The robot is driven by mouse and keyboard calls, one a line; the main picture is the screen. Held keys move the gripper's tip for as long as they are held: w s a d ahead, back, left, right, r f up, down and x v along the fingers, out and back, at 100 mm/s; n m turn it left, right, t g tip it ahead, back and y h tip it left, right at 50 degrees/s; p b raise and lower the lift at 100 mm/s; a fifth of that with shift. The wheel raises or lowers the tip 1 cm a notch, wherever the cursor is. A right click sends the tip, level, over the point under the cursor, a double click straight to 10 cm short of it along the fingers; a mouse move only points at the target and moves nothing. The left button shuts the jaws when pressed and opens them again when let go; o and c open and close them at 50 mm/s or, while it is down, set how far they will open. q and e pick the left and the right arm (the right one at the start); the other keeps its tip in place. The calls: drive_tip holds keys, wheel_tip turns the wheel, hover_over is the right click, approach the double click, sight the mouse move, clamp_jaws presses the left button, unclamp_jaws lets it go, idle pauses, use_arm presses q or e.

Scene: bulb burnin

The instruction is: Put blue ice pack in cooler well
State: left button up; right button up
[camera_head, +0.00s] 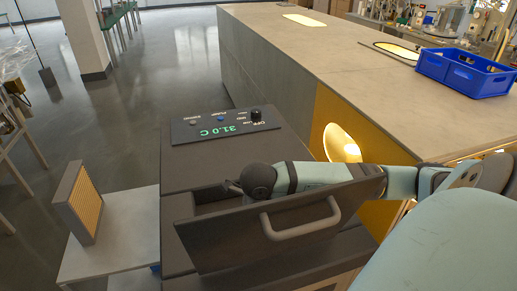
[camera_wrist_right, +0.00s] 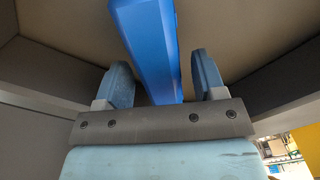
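The blue ice pack (camera_wrist_right: 150,45) stands as a long narrow block inside a brown-walled compartment in the right wrist view. My right gripper (camera_wrist_right: 163,78) is open with its fingers on either side of the pack, and gaps show beside it. In the head view my right arm reaches from the right over an open dark drawer (camera_head: 262,243) with a grey handle. The right gripper (camera_head: 231,187) is mostly hidden inside the drawer there, and the pack is hidden. I cannot identify a cooler well for certain. My left gripper is not in view.
A control panel (camera_head: 225,126) reading 31.0 C sits on the dark cabinet behind the drawer. A long counter (camera_head: 330,60) runs behind, with a blue crate (camera_head: 440,70) at right. A white stand (camera_head: 115,235) with an upright yellow-faced filter panel (camera_head: 78,203) is at left.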

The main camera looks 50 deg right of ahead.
drive_tip(key=shift+r, duration=0.1)
drive_tip(key=shift+r, duration=0.25)
wheel_tip(320, 180, up, 12)
drive_tip(key=b, duration=0.1)
drive_tip(key=shift+f, duration=0.15)
idle(0.4)
